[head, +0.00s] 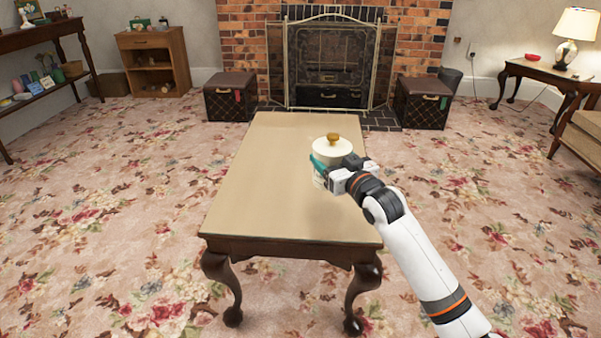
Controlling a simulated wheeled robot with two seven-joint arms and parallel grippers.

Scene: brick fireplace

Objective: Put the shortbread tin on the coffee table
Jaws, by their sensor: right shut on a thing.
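A cream round container with a domed lid and gold knob, which I take for the shortbread tin (332,148), is at the right side of the coffee table (262,200). Teal shows around its side beside the fingers. My right gripper (330,170) is shut on it from the right and front, hiding part of its side. The tin looks upright. I cannot tell whether its base touches the tabletop or hangs just above it. My left gripper is not in view.
The rest of the coffee table top is bare. Two dark trunks (231,97) (422,101) flank the fireplace screen (331,62). A side table with a lamp (574,36) stands right, near an armchair (581,137). A wooden cabinet (153,60) and a cluttered shelf table (40,38) stand left.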

